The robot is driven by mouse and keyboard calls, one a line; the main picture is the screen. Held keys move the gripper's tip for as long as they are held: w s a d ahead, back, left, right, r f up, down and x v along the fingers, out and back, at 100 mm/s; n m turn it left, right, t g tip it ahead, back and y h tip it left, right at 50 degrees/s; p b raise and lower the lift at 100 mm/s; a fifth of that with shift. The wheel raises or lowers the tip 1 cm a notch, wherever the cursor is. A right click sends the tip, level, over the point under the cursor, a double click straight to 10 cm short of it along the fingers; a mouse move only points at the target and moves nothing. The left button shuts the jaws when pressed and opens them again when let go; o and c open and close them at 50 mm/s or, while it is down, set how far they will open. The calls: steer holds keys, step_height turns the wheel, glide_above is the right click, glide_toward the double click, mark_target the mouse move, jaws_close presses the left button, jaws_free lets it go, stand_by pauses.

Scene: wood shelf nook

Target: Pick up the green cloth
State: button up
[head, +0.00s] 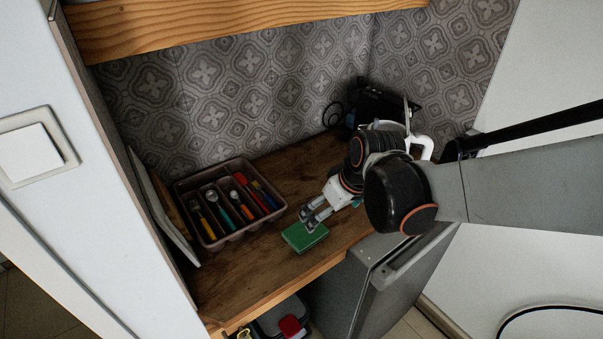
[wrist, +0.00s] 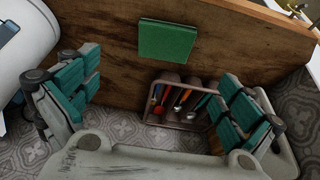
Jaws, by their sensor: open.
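The green cloth (head: 304,237) is a flat, folded rectangle lying on the wooden counter near its front edge. In the wrist view the cloth (wrist: 167,41) is at the upper middle, fully uncovered. My gripper (head: 313,216) is open and empty, at the cloth's back right side in the head view. In the wrist view my gripper (wrist: 158,100) shows its two teal-padded fingers wide apart at left and right, with the cloth beyond and between them. I cannot tell whether a fingertip touches the cloth.
A cutlery tray (head: 229,234) with several coloured utensils stands left of the cloth. A dark appliance (head: 384,106) is at the back right corner. A wooden shelf (head: 230,22) runs above. The wooden counter (head: 250,275) is bare in front of the tray.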

mark_target(305, 231)
steer(key=shift+n+g, duration=0.3)
steer(key=shift+n, duration=0.1)
steer(key=b+x, duration=0.1)
steer(key=x, duration=0.4)
steer(key=a+b+x, duration=0.1)
steer(key=b+x, duration=0.1)
steer(key=x, duration=0.3)
steer(key=w+b+x, duration=0.1)
steer(key=x, duration=0.4)
steer(key=shift+a, duration=0.45)
steer(key=c, duration=0.7)
